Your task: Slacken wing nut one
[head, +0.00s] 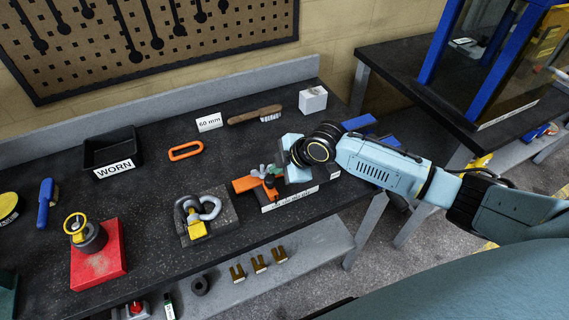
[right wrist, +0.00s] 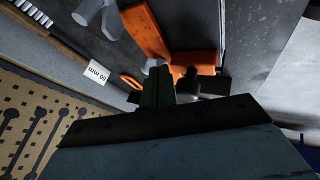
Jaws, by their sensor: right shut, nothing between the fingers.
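An orange clamp-like piece (head: 245,184) sits near the front edge of the bench, behind a white label strip. Grey wing-shaped parts (head: 256,171) stand on it; I cannot tell which is wing nut one. My right gripper (head: 272,177) is shut and empty, pointing left, right at these parts. In the right wrist view the dark green fingers (right wrist: 157,82) are together near the orange piece (right wrist: 195,61). A small pale grey part shows just beyond the tips; contact cannot be told. Larger grey wings (right wrist: 98,14) show at the upper left. My left gripper is out of view.
A metal plate with a shackle (head: 228,215) lies left of the orange piece. A red block (head: 97,268), black WORN tray (head: 112,148), orange ring (head: 186,150), brush (head: 255,115) and white box (head: 313,99) are also on the bench. Bare bench lies between them.

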